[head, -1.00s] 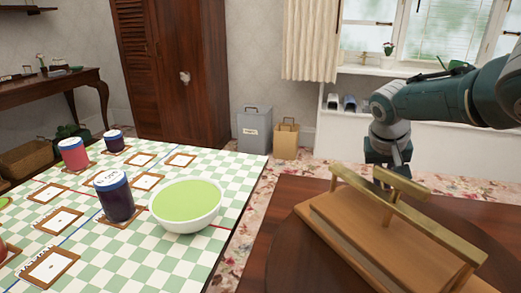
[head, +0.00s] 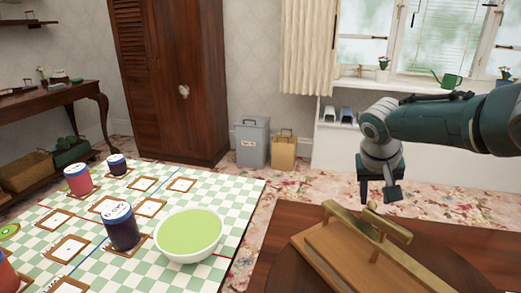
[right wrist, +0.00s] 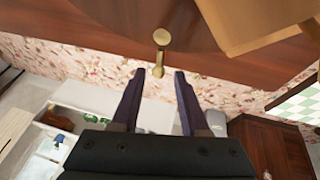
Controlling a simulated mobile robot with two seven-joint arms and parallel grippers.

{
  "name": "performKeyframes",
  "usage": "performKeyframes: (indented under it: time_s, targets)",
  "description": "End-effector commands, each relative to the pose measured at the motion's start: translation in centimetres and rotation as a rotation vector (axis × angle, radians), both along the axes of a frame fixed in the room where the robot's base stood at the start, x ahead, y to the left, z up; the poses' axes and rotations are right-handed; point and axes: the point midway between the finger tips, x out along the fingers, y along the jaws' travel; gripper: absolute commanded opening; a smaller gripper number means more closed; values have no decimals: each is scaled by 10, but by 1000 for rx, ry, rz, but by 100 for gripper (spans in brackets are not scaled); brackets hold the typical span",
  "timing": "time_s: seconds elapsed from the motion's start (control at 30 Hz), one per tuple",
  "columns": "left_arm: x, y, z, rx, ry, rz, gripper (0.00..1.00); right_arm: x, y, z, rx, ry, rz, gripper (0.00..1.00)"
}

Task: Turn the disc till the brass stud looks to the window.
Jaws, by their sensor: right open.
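The disc (head: 282,281) is a dark round wooden plate on the brown table at the lower right of the head view. A lighter wooden block (head: 325,262) with brass bars (head: 345,222) lies on it and hides much of it. In the right wrist view, a brass stud (right wrist: 161,38) with a round head stands at the dark wood's edge, just beyond my right gripper (right wrist: 160,74). The gripper is open and empty, its fingers pointing toward the stud. In the head view, it hangs just behind the brass bars. The window (head: 432,45) is at the top right. My left gripper is out of view.
A checked table (head: 95,262) at left holds a green-filled bowl (head: 188,234), jars (head: 121,228) and framed cards. A grey bin (head: 252,143) and a tan bag (head: 284,150) stand on the flowered floor. The floor before the window is clear.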

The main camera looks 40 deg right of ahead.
Motion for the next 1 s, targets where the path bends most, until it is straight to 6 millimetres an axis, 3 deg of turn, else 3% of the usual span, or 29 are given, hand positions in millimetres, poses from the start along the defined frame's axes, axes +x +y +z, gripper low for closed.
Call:
performKeyframes:
  time_s: [0.03,0.23,1.0]
  targets:
    - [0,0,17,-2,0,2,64,-1,3,16,0,1,2,45]
    - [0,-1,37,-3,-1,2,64,-4,14,36,-1,1,1,45]
    - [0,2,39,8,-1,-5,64,-5,17,39,-1,0,-1,45]
